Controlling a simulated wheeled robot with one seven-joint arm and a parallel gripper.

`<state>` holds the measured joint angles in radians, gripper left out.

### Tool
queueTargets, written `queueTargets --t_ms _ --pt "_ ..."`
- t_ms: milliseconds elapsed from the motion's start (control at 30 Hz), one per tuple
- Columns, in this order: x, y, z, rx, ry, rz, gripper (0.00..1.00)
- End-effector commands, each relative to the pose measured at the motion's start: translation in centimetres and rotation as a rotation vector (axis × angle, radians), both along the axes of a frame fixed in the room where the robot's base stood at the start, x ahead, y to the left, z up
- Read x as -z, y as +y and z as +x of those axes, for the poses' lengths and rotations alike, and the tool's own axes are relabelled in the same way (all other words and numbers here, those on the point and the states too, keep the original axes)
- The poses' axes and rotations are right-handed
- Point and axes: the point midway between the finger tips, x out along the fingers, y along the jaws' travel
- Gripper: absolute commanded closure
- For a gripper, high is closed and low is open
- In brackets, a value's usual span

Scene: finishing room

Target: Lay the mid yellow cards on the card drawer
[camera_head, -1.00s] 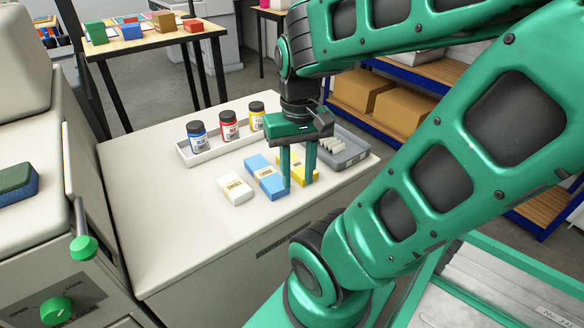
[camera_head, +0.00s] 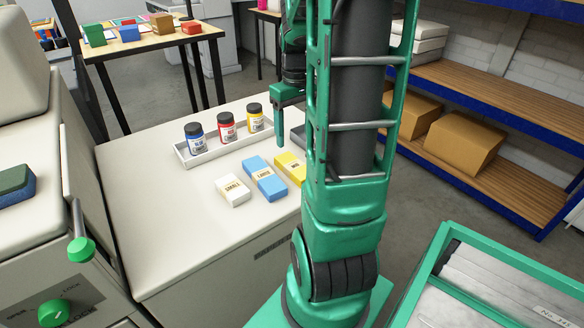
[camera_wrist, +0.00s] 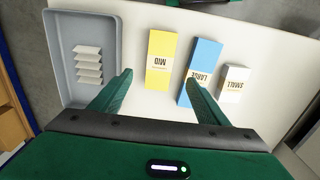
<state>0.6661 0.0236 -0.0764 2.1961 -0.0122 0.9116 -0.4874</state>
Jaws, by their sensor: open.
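The mid yellow cards, a block labelled MID (camera_head: 290,168), lie on the white worktop, their right end close behind my arm. They also show in the wrist view (camera_wrist: 160,60). The card drawer, a grey tray with white dividers, is mostly hidden by my arm in the head view (camera_head: 298,137); its rim is clear in the wrist view (camera_wrist: 54,60). My gripper (camera_wrist: 158,80) is open and empty, above the worktop. In the wrist view its fingers straddle the yellow block's near end in line of sight, apart from it. In the head view it is partly behind my arm.
Blue LARGE cards (camera_head: 265,178) and white SMALL cards (camera_head: 233,190) lie left of the yellow ones. A white tray (camera_head: 184,158) with blue, red and yellow ink jars stands behind them. The worktop's front left is bare. A shelf with cardboard boxes (camera_head: 465,140) stands at the right.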

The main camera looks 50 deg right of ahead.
Motion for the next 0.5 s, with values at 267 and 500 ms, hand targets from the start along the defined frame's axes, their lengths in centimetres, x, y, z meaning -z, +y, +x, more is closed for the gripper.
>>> queueTargets --t_ms 267,500 --pt "3.5 -0.3 0.1 -0.008 0.002 0.005 0.31" --pt "5.7 -0.2 0.2 -0.009 0.0 0.003 0.31"
